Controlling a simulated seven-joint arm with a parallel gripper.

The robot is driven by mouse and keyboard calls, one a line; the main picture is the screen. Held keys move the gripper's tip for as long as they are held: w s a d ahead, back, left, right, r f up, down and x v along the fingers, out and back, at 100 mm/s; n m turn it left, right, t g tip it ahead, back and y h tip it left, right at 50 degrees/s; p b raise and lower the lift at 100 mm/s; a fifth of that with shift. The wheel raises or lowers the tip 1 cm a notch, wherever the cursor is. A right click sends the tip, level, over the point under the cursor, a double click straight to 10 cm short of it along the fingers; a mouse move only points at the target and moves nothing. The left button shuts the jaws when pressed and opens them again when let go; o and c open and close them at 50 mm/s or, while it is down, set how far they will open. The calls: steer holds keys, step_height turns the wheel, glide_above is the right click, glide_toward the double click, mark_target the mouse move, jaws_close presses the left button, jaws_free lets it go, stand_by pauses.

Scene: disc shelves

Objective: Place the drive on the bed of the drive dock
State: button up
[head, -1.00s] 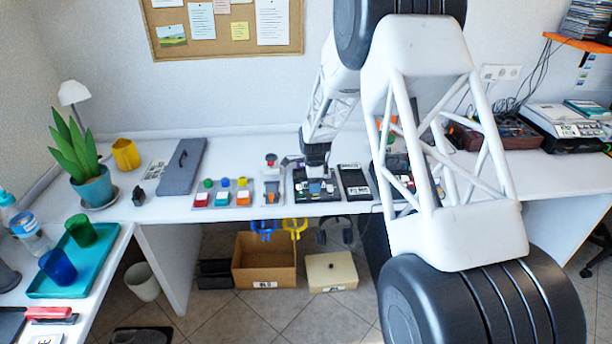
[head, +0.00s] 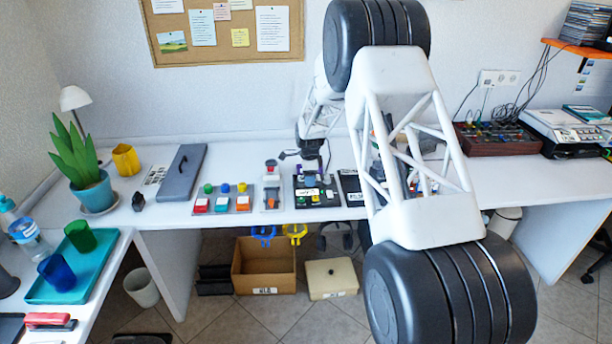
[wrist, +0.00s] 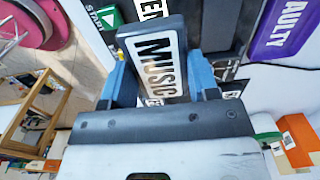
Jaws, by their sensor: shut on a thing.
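My gripper (wrist: 160,72) is shut on the drive (wrist: 156,62), a dark slab with a white label reading MUSIC, between two blue fingers in the wrist view. In the head view my gripper (head: 312,170) is over the drive dock (head: 328,200), a black unit on the desk. A white label shows at the dock there, but I cannot read it. In the wrist view a dark surface (wrist: 222,28) lies beyond the drive, with a green START mark (wrist: 106,18) beside it. The bed is largely hidden; I cannot tell whether the drive touches it.
Left of the dock are a grey unit with a red part (head: 271,190) and a panel of coloured buttons (head: 222,204). A black box (head: 350,186) stands close on the right, partly behind my arm. In the wrist view a purple FAULTY label (wrist: 282,28) shows at upper right.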

steer(key=shift+w+a+f, duration=0.1)
steer(key=shift+w, duration=1.1)
steer(key=shift+w+a+f, duration=0.1)
steer(key=shift+w+a, duration=0.05)
steer(key=shift+w, duration=1.05)
steer(key=shift+w+a+f, duration=0.1)
steer(key=shift+w, duration=1.1)
steer(key=shift+f, duration=0.1)
steer(key=shift+f, duration=1.7)
steer(key=shift+f, duration=0.1)
steer(key=o, duration=1)
step_height(320, 180, up, 12)
steer(key=shift+s+r, duration=0.1)
steer(key=shift+r, duration=0.1)
